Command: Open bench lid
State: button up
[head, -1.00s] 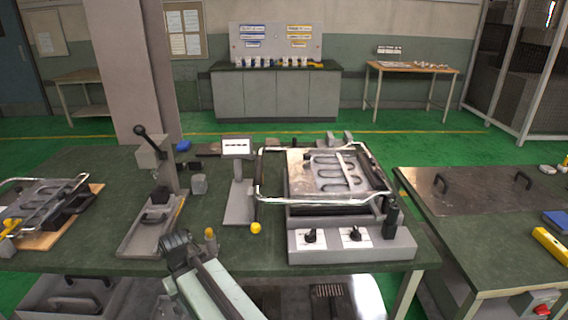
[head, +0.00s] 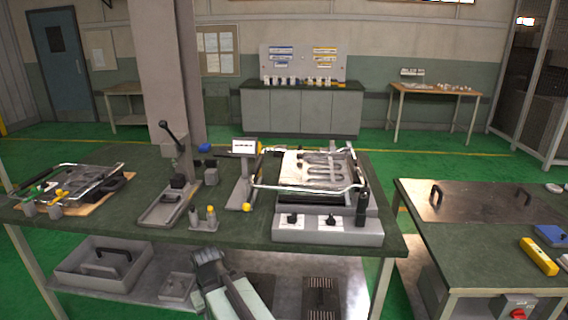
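A flat shiny metal lid (head: 468,204) with two black handles lies level on top of the green bench (head: 470,262) at the right in the head view. One handle (head: 436,194) is near its left end, and the other handle (head: 521,194) is near its right end. The lid looks shut. My gripper (head: 207,256) is at the lower middle, in front of the middle bench's front edge, well left of the lid and apart from it. Its fingers are too small and dark to make out.
The middle bench (head: 100,222) carries a heating unit with a wire frame (head: 320,180), a lever press (head: 172,150) and a wire-framed fixture (head: 85,185). A yellow bar (head: 539,256) and a blue item (head: 552,235) lie on the right bench. Green floor shows between the benches.

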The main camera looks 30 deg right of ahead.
aim_at(318, 175)
jog(key=u, duration=0.3)
jog(key=i, duration=0.95)
jog(key=z, duration=0.2)
